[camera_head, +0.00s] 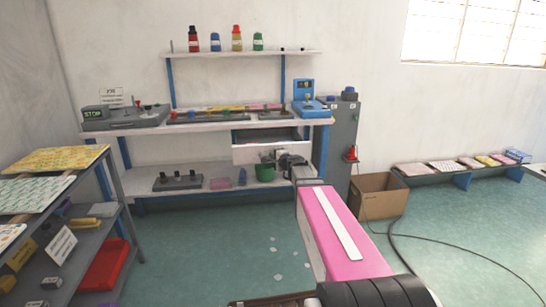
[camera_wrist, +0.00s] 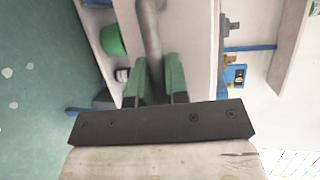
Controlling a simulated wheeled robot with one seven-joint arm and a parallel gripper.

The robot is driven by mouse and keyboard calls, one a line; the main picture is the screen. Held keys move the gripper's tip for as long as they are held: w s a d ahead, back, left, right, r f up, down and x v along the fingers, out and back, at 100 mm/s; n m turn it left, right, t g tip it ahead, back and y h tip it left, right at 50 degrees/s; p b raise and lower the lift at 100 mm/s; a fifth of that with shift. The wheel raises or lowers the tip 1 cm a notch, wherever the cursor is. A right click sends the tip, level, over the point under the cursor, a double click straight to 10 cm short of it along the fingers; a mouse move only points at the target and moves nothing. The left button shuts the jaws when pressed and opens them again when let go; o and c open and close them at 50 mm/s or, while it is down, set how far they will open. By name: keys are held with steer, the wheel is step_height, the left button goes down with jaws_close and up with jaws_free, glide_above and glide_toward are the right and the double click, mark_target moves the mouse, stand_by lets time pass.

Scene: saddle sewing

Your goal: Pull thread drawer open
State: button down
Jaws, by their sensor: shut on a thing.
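The thread drawer (camera_head: 248,154) is a white-fronted drawer under the bench top. It stands at least partly open, and its dark inside shows above the front. In the wrist view its pale front (camera_wrist: 190,35) runs up the picture beside a grey bar handle (camera_wrist: 149,25). My gripper (camera_wrist: 158,85) has green fingers, one on each side of the bar, and is shut on it. In the head view my gripper (camera_head: 291,161) is at the right part of the drawer front. The fingertips' contact is partly hidden there.
The white bench (camera_head: 150,127) holds a blue machine (camera_head: 309,98) and a control box. On the shelf below are a green pot (camera_head: 265,173) and pedals. A grey cabinet (camera_head: 341,135) and cardboard box (camera_head: 380,195) stand right. A rack (camera_head: 90,230) stands left.

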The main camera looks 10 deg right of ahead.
steer(key=shift+s, duration=0.7)
steer(key=c, duration=1.1)
jaws_free()
steer(key=shift+c, duration=0.2)
steer(key=v, duration=1)
steer(key=shift+s+d, duration=0.2)
steer(key=shift+s, duration=0.15)
